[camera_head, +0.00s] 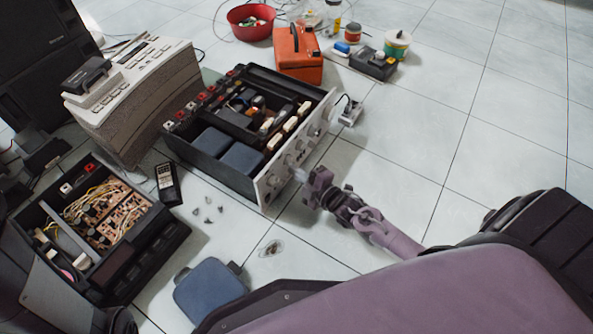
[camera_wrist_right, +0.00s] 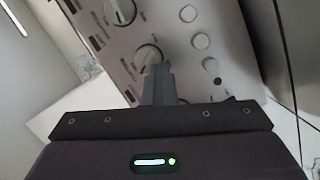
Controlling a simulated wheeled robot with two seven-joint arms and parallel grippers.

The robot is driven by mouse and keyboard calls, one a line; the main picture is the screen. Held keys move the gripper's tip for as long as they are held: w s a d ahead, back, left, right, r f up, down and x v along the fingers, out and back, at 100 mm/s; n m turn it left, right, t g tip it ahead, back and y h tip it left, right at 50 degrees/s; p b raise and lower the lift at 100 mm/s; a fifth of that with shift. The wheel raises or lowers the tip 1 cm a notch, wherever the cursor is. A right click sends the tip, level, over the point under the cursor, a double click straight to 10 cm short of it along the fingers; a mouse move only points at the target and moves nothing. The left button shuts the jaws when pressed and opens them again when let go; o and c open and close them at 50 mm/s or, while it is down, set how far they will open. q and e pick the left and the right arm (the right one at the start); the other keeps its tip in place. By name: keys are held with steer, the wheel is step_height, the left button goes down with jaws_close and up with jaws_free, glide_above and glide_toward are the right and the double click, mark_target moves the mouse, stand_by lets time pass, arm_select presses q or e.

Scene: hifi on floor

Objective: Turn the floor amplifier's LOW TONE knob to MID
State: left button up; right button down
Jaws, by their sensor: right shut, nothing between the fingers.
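The floor amplifier (camera_head: 245,140) stands open-topped on the tiles in the head view, its silver front panel facing right and towards me. My right gripper (camera_head: 303,176) is right at this panel, near its lower knobs. In the right wrist view the shut fingers (camera_wrist_right: 158,72) point at a round silver knob (camera_wrist_right: 149,55) with a dark marker line. The tips overlap the knob's lower edge; I cannot tell whether they touch. Another marked knob (camera_wrist_right: 119,11) is further up the panel (camera_wrist_right: 178,18). The printing is too small to read, so I cannot tell which is LOW TONE. My left gripper is not seen.
An open dark chassis with wires (camera_head: 150,250), a black remote-like meter (camera_head: 168,184) and a blue-grey pad (camera_head: 210,292) lie at the left front. An orange toolbox (camera_head: 298,55) and a red bowl (camera_head: 250,22) are behind. The floor at right is clear.

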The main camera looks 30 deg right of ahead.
steer(key=shift+w+d+f+n+t, duration=0.15)
steer(key=shift+n+t, duration=0.2)
steer(key=shift+n, duration=0.7)
steer(key=shift+w+d+f+n+t, duration=0.15)
steer(key=shift+n+t, duration=0.2)
steer(key=shift+n, duration=0.7)
steer(key=shift+s+r, duration=0.1)
